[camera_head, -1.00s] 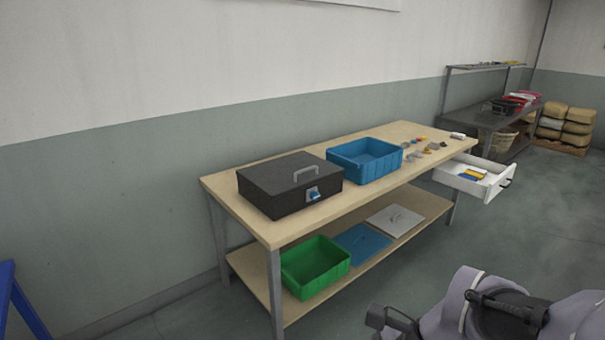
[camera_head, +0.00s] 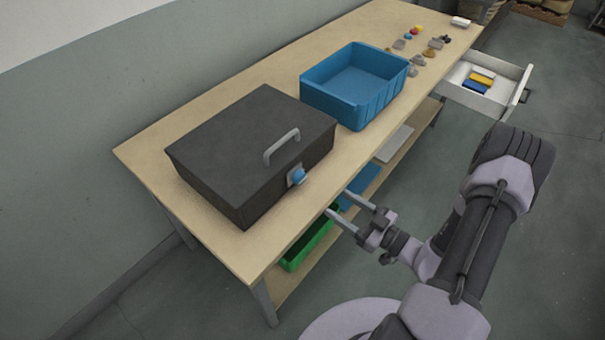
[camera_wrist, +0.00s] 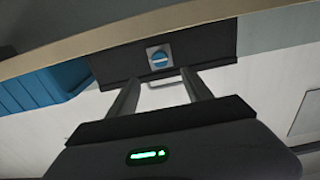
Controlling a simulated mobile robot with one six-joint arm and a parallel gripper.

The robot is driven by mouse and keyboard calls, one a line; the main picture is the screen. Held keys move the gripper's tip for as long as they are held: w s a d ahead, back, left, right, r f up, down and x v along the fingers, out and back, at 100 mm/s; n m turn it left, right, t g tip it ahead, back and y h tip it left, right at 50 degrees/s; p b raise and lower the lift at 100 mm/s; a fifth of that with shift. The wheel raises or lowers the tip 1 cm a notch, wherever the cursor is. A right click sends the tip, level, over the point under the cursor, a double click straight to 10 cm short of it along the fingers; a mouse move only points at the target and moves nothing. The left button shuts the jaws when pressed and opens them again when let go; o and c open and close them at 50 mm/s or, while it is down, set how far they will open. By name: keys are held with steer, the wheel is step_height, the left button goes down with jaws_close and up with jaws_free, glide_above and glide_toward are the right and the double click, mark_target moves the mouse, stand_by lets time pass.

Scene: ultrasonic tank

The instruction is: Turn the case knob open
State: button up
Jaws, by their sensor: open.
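The black case (camera_head: 232,147) sits closed on the near left part of the wooden table, with a grey handle (camera_head: 282,147) on its lid. The blue case knob (camera_head: 298,175) is on a light plate on its front face. In the wrist view the knob (camera_wrist: 160,60) is ahead of the fingers, with a light slot line across it, and the case front (camera_wrist: 210,52) spans the view. My gripper (camera_head: 341,206) is open and empty, its two fingers pointing at the case front from in front of the table edge. The fingers appear apart from the knob.
An empty blue bin (camera_head: 357,82) stands right of the case, with several small items (camera_head: 428,50) beyond it. An open white drawer (camera_head: 487,87) juts from the table's right end. The lower shelf holds a green bin (camera_head: 308,245). The floor in front is clear.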

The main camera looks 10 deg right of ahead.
mark_target(302, 180)
steer(key=b+x, duration=0.3)
steer(key=x, duration=1)
steer(key=shift+f, duration=0.1)
steer(key=c, duration=1.2)
steer(key=shift+o, duration=0.2)
